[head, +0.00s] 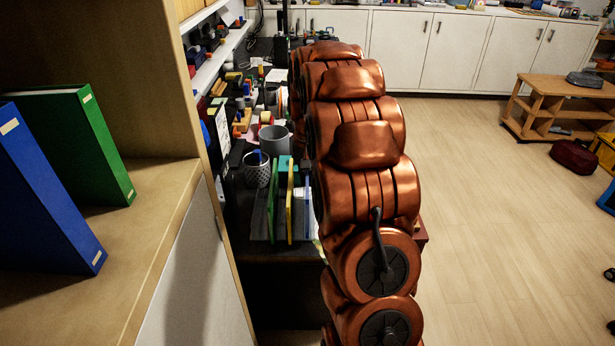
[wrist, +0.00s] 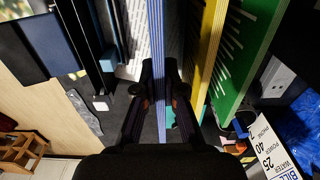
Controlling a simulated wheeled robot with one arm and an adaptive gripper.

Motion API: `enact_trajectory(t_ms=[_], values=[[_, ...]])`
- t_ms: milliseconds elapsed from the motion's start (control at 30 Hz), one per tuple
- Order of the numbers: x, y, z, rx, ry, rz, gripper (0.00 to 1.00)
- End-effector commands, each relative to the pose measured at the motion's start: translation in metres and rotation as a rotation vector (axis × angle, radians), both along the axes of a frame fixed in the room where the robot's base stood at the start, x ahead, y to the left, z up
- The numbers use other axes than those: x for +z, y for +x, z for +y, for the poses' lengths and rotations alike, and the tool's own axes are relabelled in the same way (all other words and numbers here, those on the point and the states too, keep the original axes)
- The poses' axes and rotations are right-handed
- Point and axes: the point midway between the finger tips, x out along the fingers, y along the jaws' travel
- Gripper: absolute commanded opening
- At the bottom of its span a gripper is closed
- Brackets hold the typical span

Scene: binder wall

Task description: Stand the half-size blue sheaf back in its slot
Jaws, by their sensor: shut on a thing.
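In the wrist view the blue sheaf (wrist: 156,28) shows edge-on as a thin light-blue strip between the fingers of my gripper (wrist: 158,75), which is shut on it. To its right stand a yellow sheaf (wrist: 209,45) and a wider green sheaf (wrist: 246,50), with a dark gap between blue and yellow. In the head view the green sheaf (head: 273,200) and yellow sheaf (head: 290,205) stand upright on the dark desk. A narrow blue edge (head: 307,205) shows right of them, beside my arm. My gripper is hidden there. I cannot tell whether the blue sheaf's lower end is seated.
A perforated pen cup (head: 257,172) and a grey mug (head: 274,140) stand close behind the sheaves. A shelf at the left holds a blue binder (head: 45,190) and a green binder (head: 75,140). Dark upright panels (wrist: 85,45) stand left in the wrist view.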

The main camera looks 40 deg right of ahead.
Motion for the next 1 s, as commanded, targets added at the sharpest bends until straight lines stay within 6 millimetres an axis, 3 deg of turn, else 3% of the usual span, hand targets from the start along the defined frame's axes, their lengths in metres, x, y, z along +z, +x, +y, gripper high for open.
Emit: enact_trajectory(t_ms=[1000], values=[[-0.018, 0.0, 0.0, 0.0, -0.001, -0.001, 0.0]])
